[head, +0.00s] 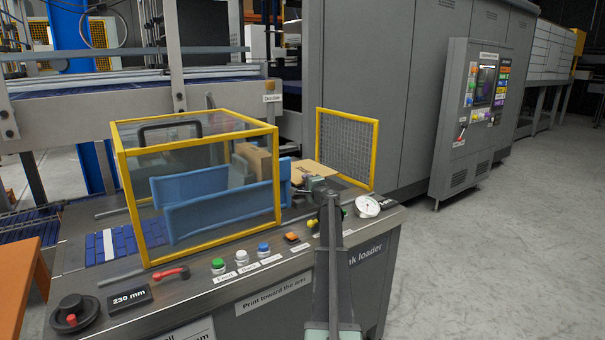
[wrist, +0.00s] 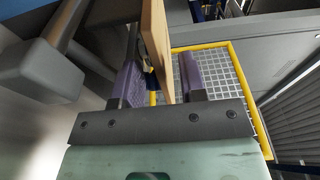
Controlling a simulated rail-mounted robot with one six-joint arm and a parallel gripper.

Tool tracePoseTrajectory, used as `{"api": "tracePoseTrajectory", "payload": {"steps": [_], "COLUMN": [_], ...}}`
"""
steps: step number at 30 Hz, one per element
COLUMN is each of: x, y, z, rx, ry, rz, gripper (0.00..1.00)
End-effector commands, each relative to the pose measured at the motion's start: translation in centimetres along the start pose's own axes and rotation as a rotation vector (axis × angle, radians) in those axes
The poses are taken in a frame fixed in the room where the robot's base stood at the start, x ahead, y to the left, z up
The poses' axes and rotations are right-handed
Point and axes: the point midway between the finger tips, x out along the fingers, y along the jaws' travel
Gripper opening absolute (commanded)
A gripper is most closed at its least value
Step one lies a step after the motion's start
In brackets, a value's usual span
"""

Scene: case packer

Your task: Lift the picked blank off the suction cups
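The picked blank is a flat tan cardboard sheet (head: 312,169) at the right end of the blank loader, just beyond my gripper (head: 318,188). In the wrist view the blank (wrist: 157,45) shows nearly edge-on and reaches down between the two purple finger pads of my gripper (wrist: 163,82). The fingers are apart. The blank lies nearer the left pad, with a clear gap to the right pad. I cannot tell whether it touches the left pad. The suction cups are not clearly visible.
A yellow-framed clear guard (head: 279,190) covers blue side plates (head: 222,210) and a brown stack (head: 254,160). A yellow-framed mesh panel (head: 347,147) stands behind the blank. Buttons (head: 241,257) and a dial gauge (head: 367,206) line the front edge. Floor at right is clear.

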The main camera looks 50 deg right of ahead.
Motion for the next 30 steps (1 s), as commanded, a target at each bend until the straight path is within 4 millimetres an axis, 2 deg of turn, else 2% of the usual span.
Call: {"api": "tracePoseTrajectory", "payload": {"steps": [1, 3, 9, 16, 17, 26, 30], "x": [1.17, 1.79, 1.71, 1.7, 1.69, 1.69, 1.69], "y": [-0.01, -0.02, -0.02, -0.02, -0.02, -0.07, -0.73], "z": [-0.14, -0.05, 0.04, 0.04, 0.03, 0.03, 0.04], "rx": [0.0, 0.0, 0.0, 0.0, 0.0, 0.0, 0.0], "ry": [0.0, 0.0, 0.0, 0.0, 0.0, 0.0, 0.0], "rz": [0.0, 0.0, 0.0, 0.0, 0.0, 0.0, 0.0], "gripper": [0.38, 0.38, 0.37, 0.02, 0.0, 0.0, 0.0]}}
